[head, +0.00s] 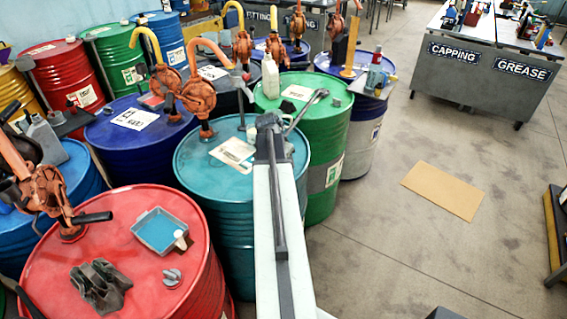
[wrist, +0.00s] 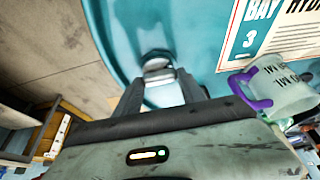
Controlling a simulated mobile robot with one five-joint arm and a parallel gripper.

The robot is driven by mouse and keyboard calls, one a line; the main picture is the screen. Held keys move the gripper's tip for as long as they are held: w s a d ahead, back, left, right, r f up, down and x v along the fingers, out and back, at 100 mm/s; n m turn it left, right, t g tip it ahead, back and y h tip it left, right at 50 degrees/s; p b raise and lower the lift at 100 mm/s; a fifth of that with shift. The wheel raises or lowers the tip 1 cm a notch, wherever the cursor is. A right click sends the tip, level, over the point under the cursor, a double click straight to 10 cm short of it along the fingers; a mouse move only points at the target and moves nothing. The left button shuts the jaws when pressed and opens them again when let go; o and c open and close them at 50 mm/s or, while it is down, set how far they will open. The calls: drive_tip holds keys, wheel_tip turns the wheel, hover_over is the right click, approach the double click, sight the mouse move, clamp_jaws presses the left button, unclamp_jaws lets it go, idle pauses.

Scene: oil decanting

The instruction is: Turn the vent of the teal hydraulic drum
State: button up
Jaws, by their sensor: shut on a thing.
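The teal hydraulic drum (head: 221,196) stands in the middle of the head view, with an orange hand pump (head: 199,96) at its far left edge and a paper label (head: 233,154) on its lid. The lid also fills the top of the wrist view (wrist: 185,30), beside the "BAY 3" label (wrist: 262,38). My gripper (head: 268,124) is over the right part of the lid. In the wrist view its fingers (wrist: 160,85) are shut on the pale, round-topped vent (wrist: 157,65). The vent's lower part is blurred, and my arm hides it in the head view.
A green drum (head: 325,134) stands close behind to the right. A red drum (head: 112,211) in front holds a tray (head: 160,232), a grey cap (head: 172,276) and dark clamps. A white cup (wrist: 280,90) with a purple handle shows in the wrist view.

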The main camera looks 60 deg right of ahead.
drive_tip(key=o, duration=1.4)
drive_tip(key=shift+c, duration=0.2)
drive_tip(key=p+v, duration=0.7)
drive_tip(key=shift+a+r, duration=0.2)
drive_tip(key=shift+r, duration=0.15)
